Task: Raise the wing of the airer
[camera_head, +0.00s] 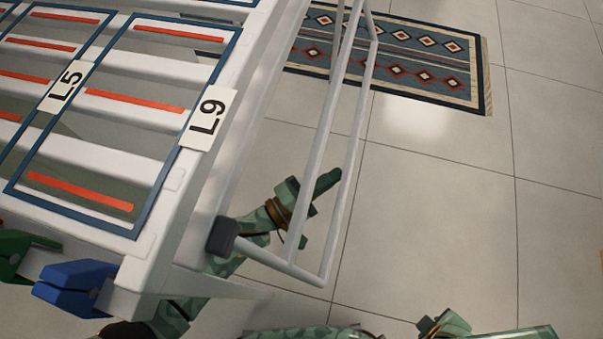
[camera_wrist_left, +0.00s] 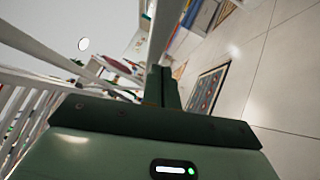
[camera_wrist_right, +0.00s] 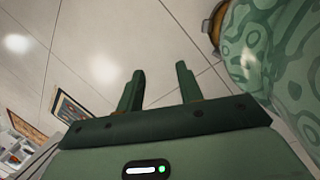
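The airer (camera_head: 185,185) is a white slatted rack at the left of the head view. Its wing (camera_head: 330,130), a narrow white tube frame, hangs down along the airer's right side. My left gripper (camera_head: 330,180) is behind the wing's lower part, its fingers crossing the space between the tubes. In the left wrist view its fingers (camera_wrist_left: 161,82) are together, with a white tube just beyond them; I cannot tell whether they touch it. My right gripper (camera_wrist_right: 160,82) is open and empty, apart from the wing; it shows low in the head view (camera_head: 443,322).
A patterned rug (camera_head: 420,60) lies beyond. Tiled floor at the right is clear.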

